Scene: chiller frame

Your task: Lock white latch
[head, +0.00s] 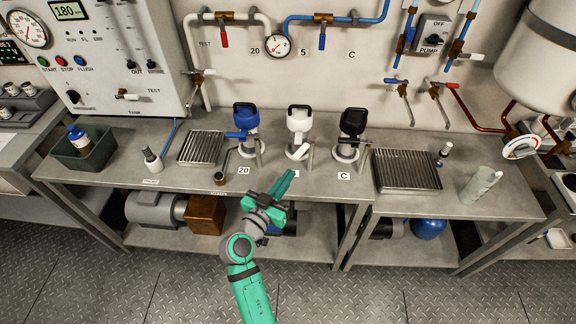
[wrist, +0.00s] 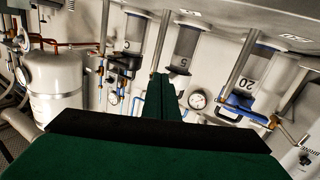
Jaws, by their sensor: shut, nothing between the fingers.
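The white-capped unit (head: 299,122) stands on the bench between a blue-capped and a black-capped one. A small white latch piece (head: 298,152) shows low at its front; I cannot tell its lock state. My gripper (head: 285,181) is shut and empty, in front of the white unit and apart from it in the head view. In the wrist view my dark green fingers (wrist: 168,90) lie together, just below the clear cylinder marked 5 (wrist: 184,48). They cover part of that unit, and I cannot make out its white latch there.
The blue-capped unit (head: 246,122) with its blue latch (head: 237,135) stands left. The black-capped unit (head: 353,125) with a dark latch stands right. Slatted metal trays (head: 201,148) and (head: 408,170) flank them. The bench front between has little free room. Pipes and valves line the wall.

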